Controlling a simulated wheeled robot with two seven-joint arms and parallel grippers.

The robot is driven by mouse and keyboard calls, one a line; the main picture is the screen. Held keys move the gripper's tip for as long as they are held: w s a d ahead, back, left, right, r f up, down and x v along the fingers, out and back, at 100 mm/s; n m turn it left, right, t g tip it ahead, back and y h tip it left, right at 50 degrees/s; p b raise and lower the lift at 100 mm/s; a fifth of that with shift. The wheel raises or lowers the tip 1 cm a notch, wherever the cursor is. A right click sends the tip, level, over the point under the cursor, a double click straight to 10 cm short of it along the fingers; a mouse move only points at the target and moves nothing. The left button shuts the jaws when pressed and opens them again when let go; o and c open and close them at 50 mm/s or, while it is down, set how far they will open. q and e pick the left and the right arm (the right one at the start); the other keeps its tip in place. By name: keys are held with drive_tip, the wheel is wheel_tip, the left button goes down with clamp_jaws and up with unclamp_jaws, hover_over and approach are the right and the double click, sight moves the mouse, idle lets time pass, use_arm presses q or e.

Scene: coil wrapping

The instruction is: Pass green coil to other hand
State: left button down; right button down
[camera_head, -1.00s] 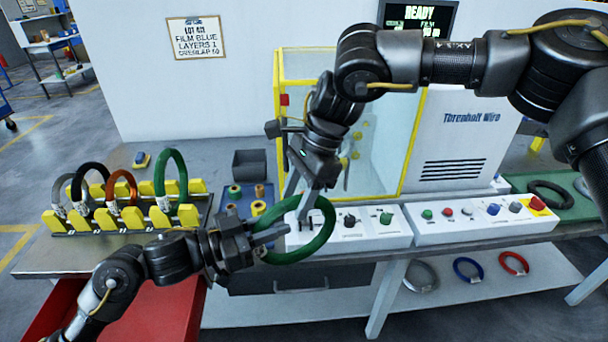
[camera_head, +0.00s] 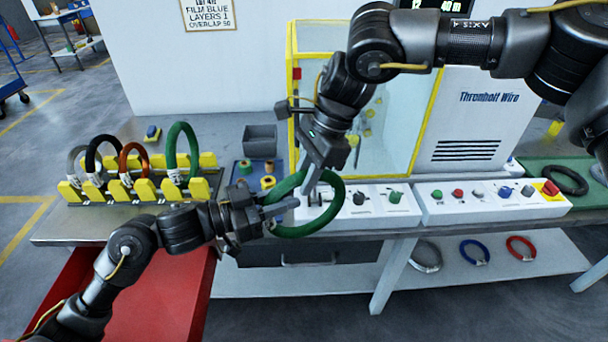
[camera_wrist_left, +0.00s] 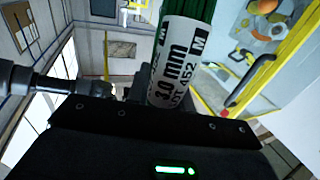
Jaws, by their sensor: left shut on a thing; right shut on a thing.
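The green coil (camera_head: 339,204) is held up in front of the wrapping machine, above the bench's front edge. My left gripper (camera_head: 285,209) is shut on its left side. My right gripper (camera_head: 308,188) comes down from above and is shut on its upper part; its fingertips partly overlap the ring, so the exact contact is hard to see. In the left wrist view the coil's green strands (camera_wrist_left: 190,8) and white label (camera_wrist_left: 176,62), reading 3.0 mm, stand up from the left gripper.
A rack with yellow blocks (camera_head: 201,188) at left holds grey, black, orange and another green coil (camera_head: 194,150). A grey bin (camera_head: 260,140) and a blue tray with spools stand behind the grippers. Control boxes (camera_head: 380,205) lie right of the coil. Coils rest on the lower shelf.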

use_arm(q)
drive_tip(key=c, duration=1.1)
unclamp_jaws()
drive_tip(key=shift+c, duration=0.2)
